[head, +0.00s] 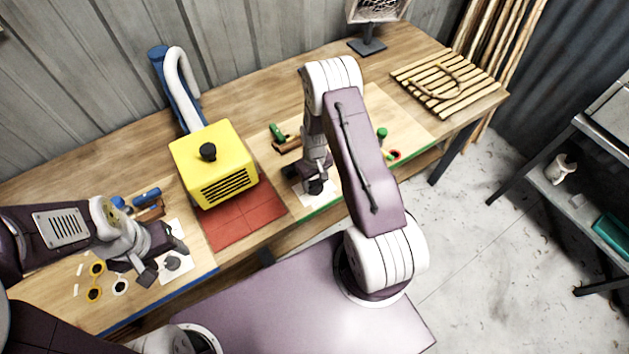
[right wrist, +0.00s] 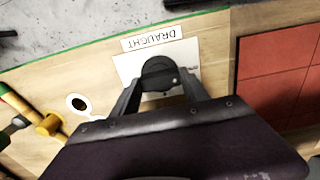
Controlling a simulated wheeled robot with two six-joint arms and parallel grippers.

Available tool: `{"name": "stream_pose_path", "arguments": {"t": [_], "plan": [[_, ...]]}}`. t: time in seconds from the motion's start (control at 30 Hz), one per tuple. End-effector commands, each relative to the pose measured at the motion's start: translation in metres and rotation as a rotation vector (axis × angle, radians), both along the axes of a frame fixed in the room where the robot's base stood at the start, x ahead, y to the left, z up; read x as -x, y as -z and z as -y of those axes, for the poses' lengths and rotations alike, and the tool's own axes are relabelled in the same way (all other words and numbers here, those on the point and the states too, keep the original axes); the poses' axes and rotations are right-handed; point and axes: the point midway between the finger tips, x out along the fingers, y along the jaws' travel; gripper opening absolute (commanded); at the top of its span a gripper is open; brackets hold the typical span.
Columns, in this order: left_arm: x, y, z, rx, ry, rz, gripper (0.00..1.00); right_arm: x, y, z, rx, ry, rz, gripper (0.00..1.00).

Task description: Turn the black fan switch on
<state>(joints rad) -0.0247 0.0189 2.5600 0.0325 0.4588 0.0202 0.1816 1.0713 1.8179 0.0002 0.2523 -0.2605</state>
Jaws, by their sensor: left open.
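A black knob (right wrist: 158,72) on a white plate (right wrist: 128,68) labelled DRAUGHT shows in the right wrist view; that label reads upside down. My right gripper (right wrist: 160,80) reaches down over the plate, its fingertips close against both sides of the knob. In the head view, my right gripper (head: 315,183) is over a white plate on the bench, partly covering it. My left gripper (head: 165,258) is open above another white plate (head: 178,235) with a dark round knob (head: 172,263) at the bench's left. The fingers appear apart from that knob.
A yellow box (head: 212,165) with a black knob stands on a red tiled pad (head: 245,217) between the arms. A desk fan (head: 368,45) stands at the back. A slatted wooden rack (head: 445,85) lies at the right end. Green-handled tools flank my right arm.

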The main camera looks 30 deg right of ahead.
Motion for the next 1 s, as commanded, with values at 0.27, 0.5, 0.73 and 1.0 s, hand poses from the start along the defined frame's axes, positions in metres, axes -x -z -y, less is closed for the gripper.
{"name": "stream_pose_path", "arguments": {"t": [0.27, 0.5, 0.73, 1.0], "plan": [[0.000, 0.002, 0.000, 0.000, 0.000, 0.000, 0.57, 0.000, 0.001, 0.000, 0.000, 0.023, 0.000, 0.12], [0.000, 0.007, 0.000, 0.000, 0.000, 0.000, 0.57, 0.000, 0.001, 0.000, 0.000, 0.146, 0.000, 0.12], [0.000, 0.015, 0.000, 0.000, 0.000, 0.000, 0.57, 0.000, 0.002, 0.000, 0.000, 0.351, 0.000, 0.12], [0.000, 0.022, 0.000, 0.000, 0.000, 0.000, 0.57, 0.000, 0.002, 0.000, 0.000, 0.608, 0.000, 0.12]]}}
